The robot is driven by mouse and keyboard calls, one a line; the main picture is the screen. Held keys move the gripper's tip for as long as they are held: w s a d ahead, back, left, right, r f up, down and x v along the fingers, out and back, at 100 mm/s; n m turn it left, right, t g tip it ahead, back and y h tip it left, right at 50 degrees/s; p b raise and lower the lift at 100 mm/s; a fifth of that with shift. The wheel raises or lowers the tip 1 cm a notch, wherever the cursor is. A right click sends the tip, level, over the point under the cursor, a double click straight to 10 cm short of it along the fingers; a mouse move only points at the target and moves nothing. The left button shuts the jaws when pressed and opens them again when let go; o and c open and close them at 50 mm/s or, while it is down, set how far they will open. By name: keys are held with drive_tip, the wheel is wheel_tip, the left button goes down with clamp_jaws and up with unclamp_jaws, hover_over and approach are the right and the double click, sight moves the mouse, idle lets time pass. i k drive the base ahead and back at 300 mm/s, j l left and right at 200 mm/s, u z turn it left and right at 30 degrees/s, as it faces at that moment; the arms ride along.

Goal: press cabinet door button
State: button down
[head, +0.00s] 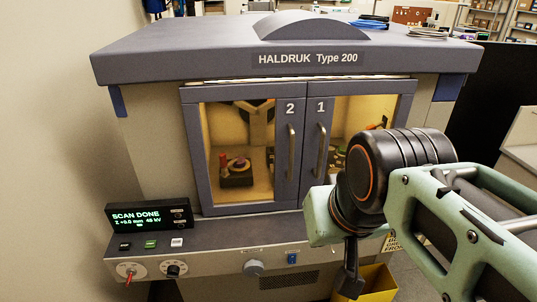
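The cabinet (145,140) is labelled HALDRUK Type 200. Its two glazed doors, door 2 (289,92) and door 1 (321,92), look closed, each with a vertical handle. On the ledge at the left sit a black button (125,246), a green button (150,244) and a white button (176,242); I cannot tell which is the door button. My gripper (349,284) points down at the lower right, in front of the cabinet and well to the right of these buttons. Its fingers show only as a dark shape, so its opening is unclear.
A display (148,217) reads SCAN DONE. A red-handled switch (130,271), a black knob (172,269), a grey knob (253,268) and a blue switch (292,258) line the front panel. A yellow bin (378,285) stands below my gripper. Wall is at left.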

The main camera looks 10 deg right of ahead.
sight(176, 243)
drive_tip(key=i+j+u, duration=0.1)
drive_tip(key=u, duration=0.9)
drive_tip(key=k, duration=0.1)
drive_tip(key=z, duration=1.25)
drive_tip(key=i+j+u, duration=0.1)
drive_tip(key=u, duration=1.15)
